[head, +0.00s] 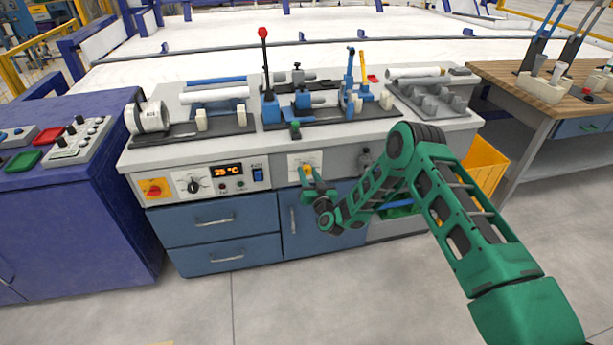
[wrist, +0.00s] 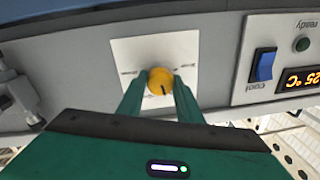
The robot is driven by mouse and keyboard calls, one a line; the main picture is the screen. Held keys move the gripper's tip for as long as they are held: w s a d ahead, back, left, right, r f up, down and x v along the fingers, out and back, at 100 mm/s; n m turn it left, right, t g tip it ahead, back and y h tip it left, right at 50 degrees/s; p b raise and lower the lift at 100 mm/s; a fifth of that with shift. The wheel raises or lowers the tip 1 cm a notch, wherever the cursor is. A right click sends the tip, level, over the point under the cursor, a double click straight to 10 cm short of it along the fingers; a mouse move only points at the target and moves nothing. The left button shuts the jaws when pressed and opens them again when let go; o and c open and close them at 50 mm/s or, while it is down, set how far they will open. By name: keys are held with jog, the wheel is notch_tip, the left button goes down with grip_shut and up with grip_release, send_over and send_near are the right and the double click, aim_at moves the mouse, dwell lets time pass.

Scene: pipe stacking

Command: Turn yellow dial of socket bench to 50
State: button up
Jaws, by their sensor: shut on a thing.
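The yellow dial (wrist: 161,81) sits on a white square plate (wrist: 136,62) on the front panel of the grey socket bench (head: 140,163). In the wrist view my gripper (wrist: 160,84) has one green finger on each side of the dial and is shut on it. A dark pointer line shows on the dial's face; the small scale marks on the plate are too small to read. In the head view my gripper (head: 308,173) reaches the plate (head: 297,160) and partly hides the dial.
Left on the panel are a red-and-yellow switch (head: 155,188), a black knob (head: 193,186), an orange display (head: 227,170) and a blue switch (head: 258,174). Pipe clamps and white pipes (head: 214,94) stand on the bench top. A yellow bin (head: 485,165) is at right. The floor in front is clear.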

jog(key=m, duration=0.4)
jog(key=shift+s+f+m, duration=0.1)
jog(key=shift+f+m, duration=0.1)
jog(key=shift+m, duration=0.2)
jog(key=shift+m+t, duration=0.3)
jog(key=shift+m, duration=2.2)
jog(key=o, duration=1)
jog(key=shift+h, duration=0.4)
